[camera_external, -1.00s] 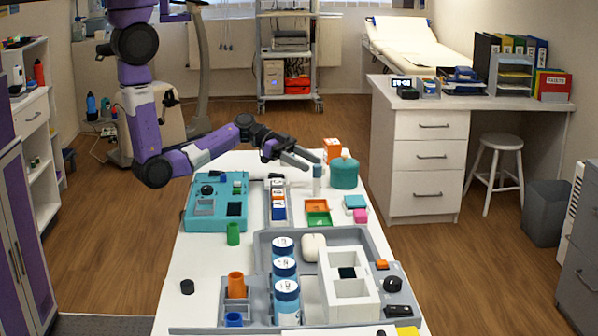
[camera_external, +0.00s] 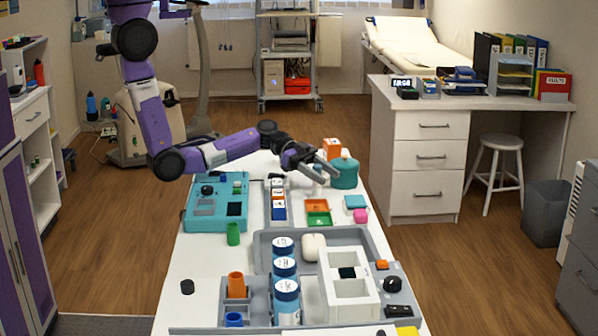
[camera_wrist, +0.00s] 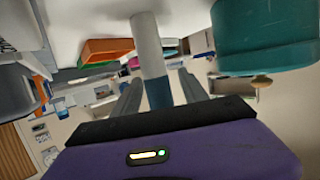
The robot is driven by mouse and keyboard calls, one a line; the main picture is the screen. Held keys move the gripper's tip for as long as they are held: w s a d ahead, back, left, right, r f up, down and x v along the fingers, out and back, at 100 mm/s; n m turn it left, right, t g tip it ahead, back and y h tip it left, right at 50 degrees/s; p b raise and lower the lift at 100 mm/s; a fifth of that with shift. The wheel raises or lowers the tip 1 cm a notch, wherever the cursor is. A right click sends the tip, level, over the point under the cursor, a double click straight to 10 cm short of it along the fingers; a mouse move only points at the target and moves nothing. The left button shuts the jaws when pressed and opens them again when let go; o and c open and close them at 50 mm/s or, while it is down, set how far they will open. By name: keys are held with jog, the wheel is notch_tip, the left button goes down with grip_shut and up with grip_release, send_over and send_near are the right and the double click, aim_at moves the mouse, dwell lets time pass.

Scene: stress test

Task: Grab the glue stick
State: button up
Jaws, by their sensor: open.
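The glue stick (camera_wrist: 148,48) is a slim white cylinder with a blue-teal end. In the wrist view it stands between the two grey fingers of my open gripper (camera_wrist: 158,88), with a gap visible on each side. The fingers are not closed on it. In the external view my gripper (camera_external: 322,166) is low over the far end of the white table, and its fingers mostly cover the glue stick there. A teal lidded pot (camera_external: 345,174) stands just right of the gripper; it also shows in the wrist view (camera_wrist: 262,35).
An orange-and-white box (camera_external: 332,148) stands behind the gripper. Orange and green trays (camera_external: 318,212) lie in front. A teal device (camera_external: 217,203) is at the table's left, and a grey tray with blue-and-white jars (camera_external: 285,268) at the near end. Small teal and pink blocks (camera_external: 360,215) lie right.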

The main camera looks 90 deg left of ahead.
grip_shut()
dwell(0.4)
